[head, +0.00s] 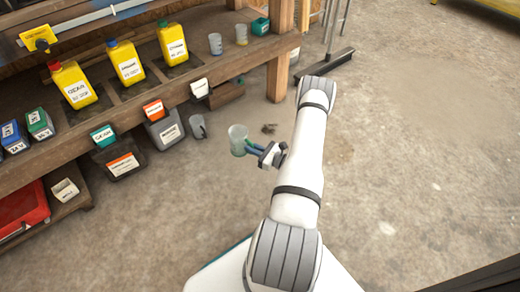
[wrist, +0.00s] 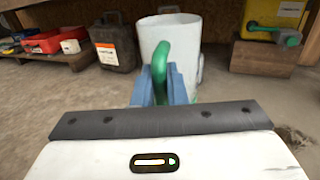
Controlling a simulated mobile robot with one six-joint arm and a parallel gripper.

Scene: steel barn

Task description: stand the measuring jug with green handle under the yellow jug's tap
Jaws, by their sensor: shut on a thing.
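My gripper (head: 262,152) is shut on the green handle of the measuring jug (head: 238,139), which it holds out in front of the shelves. In the wrist view the pale jug (wrist: 185,42) looks upright, with its green handle (wrist: 160,65) between my blue fingers. Three yellow jugs stand on the upper shelf: one with a red cap (head: 72,86), one with a blue cap (head: 125,63) and one with a green cap (head: 172,44).
Two small cups (head: 215,44) (head: 241,34) stand on the upper shelf. A grey cup (head: 198,127), dark canisters (head: 122,164) and a red tray (head: 22,210) are lower down. A wooden post (head: 278,70) stands at the shelf's right end. Floor (head: 410,130) to the right is clear.

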